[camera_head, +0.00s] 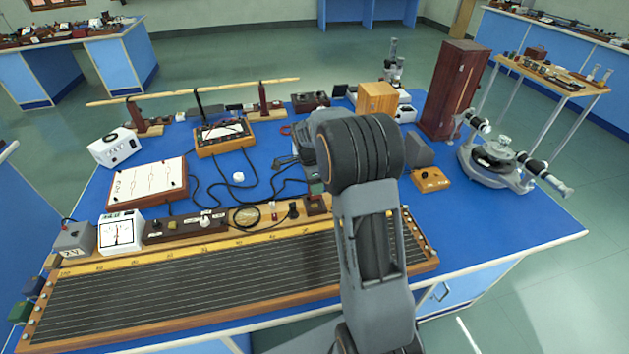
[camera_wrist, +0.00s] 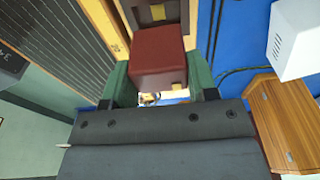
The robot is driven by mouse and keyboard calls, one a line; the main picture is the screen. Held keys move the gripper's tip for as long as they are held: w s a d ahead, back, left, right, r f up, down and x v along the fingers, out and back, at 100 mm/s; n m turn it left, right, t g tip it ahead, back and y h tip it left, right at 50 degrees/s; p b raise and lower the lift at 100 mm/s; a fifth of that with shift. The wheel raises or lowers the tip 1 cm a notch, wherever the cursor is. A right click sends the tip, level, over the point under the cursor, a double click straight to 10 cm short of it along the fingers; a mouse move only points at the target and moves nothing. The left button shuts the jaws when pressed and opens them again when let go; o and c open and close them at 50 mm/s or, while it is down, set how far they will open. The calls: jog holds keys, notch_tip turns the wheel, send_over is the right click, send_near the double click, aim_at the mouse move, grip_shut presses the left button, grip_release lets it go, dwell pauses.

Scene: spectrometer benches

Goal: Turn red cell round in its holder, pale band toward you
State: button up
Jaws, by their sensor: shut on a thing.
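The red cell (camera_wrist: 160,52) is a plain dark-red block in the wrist view, between the two green fingers of my gripper (camera_wrist: 160,84). The fingers press on its left and right sides, and the gripper is shut on it. No pale band shows on the faces I see. In the head view my arm hides most of the gripper and the cell.
The long wire board (camera_head: 200,277) runs along the bench front, with a dark strip of terminals (camera_head: 185,229) behind it. Black leads lie on the blue top.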

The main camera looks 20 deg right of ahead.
jog(key=shift+f+b, duration=1.65)
jog(key=shift+f, duration=0.9)
jog(key=o, duration=1.1)
jog(key=r, duration=0.4)
jog(key=a+r, duration=0.1)
jog(key=r, duration=0.8)
jog(key=shift+w+a+r, duration=0.2)
jog(key=shift+a+r, duration=0.15)
